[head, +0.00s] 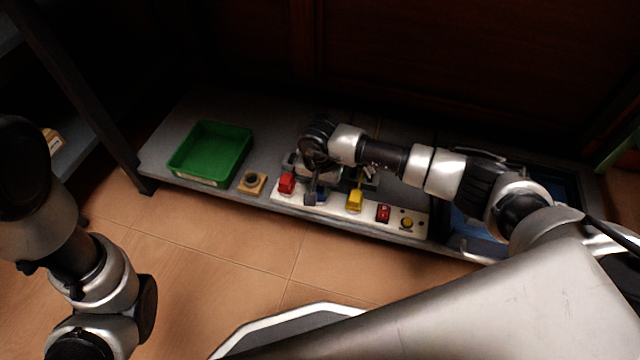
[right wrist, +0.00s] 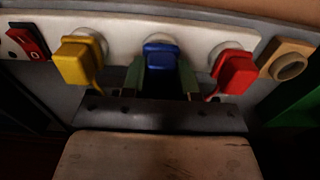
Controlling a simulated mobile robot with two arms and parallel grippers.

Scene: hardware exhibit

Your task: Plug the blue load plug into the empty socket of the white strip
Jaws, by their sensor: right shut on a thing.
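The white strip (head: 339,206) lies along the front of the grey bench. A red plug (head: 287,183) and a yellow plug (head: 355,199) sit in it. The blue load plug (head: 321,194) is between them, at the strip's middle socket. In the right wrist view the blue plug (right wrist: 160,57) lies between both fingers of my right gripper (right wrist: 160,72), in line with a round white socket behind it. My right gripper (head: 316,197) is shut on it. I cannot tell whether the plug is fully seated. My left arm shows at the left, but its gripper is not visible.
A red rocker switch (head: 383,213) and a yellow round button (head: 407,222) are on the strip's right end. A beige block with a round hole (head: 252,182) stands left of the strip. A green tray (head: 211,153) is farther left. A blue bin (head: 474,228) is at right.

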